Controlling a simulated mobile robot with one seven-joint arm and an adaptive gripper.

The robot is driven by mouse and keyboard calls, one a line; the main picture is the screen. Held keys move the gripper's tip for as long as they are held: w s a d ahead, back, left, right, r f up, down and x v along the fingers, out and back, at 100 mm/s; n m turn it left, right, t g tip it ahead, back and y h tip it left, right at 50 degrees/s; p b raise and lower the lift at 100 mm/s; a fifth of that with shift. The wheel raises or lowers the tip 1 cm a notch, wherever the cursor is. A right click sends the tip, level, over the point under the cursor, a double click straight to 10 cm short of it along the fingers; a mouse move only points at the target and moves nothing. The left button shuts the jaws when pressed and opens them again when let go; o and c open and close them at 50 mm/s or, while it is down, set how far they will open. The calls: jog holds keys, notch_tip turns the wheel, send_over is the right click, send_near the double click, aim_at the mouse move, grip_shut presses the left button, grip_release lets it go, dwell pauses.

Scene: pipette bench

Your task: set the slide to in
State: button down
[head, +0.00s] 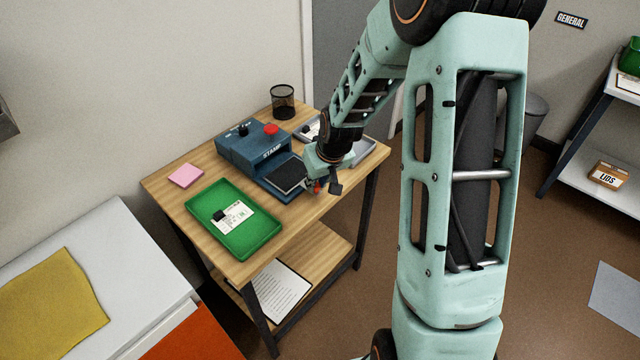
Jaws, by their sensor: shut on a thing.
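The blue stamp machine (250,145) stands on the wooden table, with the word STAMP, a red button (271,130) and a small black knob on top. Its slide (284,176), a black plate on a blue base, sticks out from the machine's front toward the lower right. My gripper (324,187) is at the slide's outer right end, shut on its handle. The gripper hides most of the handle; only a small red-orange bit shows between the fingers.
A green tray (261,245) holding a white card with a black-handled piece lies front left of the machine. A pink note pad (186,175) and a black mesh cup (283,106) are also on the table (172,190). A grey tray (364,150) lies behind my gripper.

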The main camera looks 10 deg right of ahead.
aim_at(287, 170)
jog(key=w+a, duration=0.2)
jog(key=w+a+b, duration=0.1)
jog(key=w+a, duration=0.1)
jog(key=w, duration=0.1)
jog(key=w+a+b, duration=0.1)
jog(key=w+a, duration=0.1)
jog(key=w, duration=0.1)
jog(key=shift+w+a+r+b, duration=0.1)
jog(key=shift+w+a+b, duration=0.05)
jog(key=shift+w+b, duration=0.15)
jog(key=c, duration=1.8)
grip_release()
jog(key=shift+w, duration=0.1)
jog(key=v, duration=1.2)
jog(key=shift+s, duration=0.2)
jog(key=shift+w, duration=0.1)
